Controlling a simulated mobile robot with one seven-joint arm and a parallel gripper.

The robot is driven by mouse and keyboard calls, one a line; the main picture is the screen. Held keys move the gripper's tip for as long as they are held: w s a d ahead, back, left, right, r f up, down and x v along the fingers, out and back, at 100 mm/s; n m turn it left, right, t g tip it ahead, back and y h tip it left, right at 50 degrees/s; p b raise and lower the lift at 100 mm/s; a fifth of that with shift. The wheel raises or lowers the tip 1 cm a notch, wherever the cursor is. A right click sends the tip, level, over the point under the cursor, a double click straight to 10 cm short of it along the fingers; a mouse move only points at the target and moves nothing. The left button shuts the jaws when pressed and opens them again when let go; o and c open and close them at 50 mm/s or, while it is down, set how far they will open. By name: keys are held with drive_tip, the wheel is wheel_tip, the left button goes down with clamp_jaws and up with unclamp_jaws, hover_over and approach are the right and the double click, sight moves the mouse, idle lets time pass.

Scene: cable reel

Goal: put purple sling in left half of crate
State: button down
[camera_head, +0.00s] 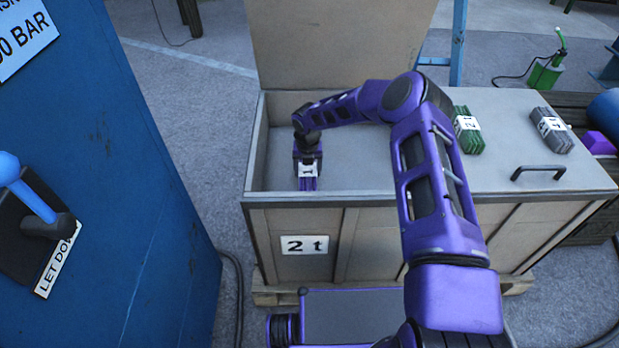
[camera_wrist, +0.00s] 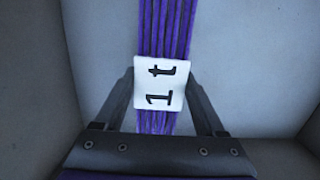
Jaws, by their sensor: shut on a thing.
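The purple sling (camera_head: 309,183) is a bundle of purple strands with a white "1 t" label. My gripper (camera_head: 307,160) is shut on it and holds it inside the open left half of the crate (camera_head: 266,170). In the wrist view, the fingers of my gripper (camera_wrist: 160,98) close on both sides of the label on the purple sling (camera_wrist: 165,30). The grey crate interior shows behind the bundle. I cannot tell whether the sling touches the crate floor.
A lid with a black handle (camera_head: 538,172) covers the crate's right half. A green sling (camera_head: 468,131) and a grey sling (camera_head: 551,130) lie on it. The raised lid panel (camera_head: 335,45) stands behind the open half. A blue cabinet (camera_head: 110,200) stands at the left.

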sight(308, 177)
drive_tip(key=shift+f, duration=1.7)
drive_tip(key=shift+f+b, duration=0.15)
drive_tip(key=shift+b, duration=0.15)
unclamp_jaws()
drive_tip(key=r, duration=0.4)
drive_tip(key=s+r+p, duration=0.1)
drive_tip(key=r, duration=0.3)
drive_tip(key=r+p, duration=0.1)
drive_tip(key=r, duration=0.3)
drive_tip(key=shift+s+r, duration=0.1)
drive_tip(key=shift+s, duration=0.15)
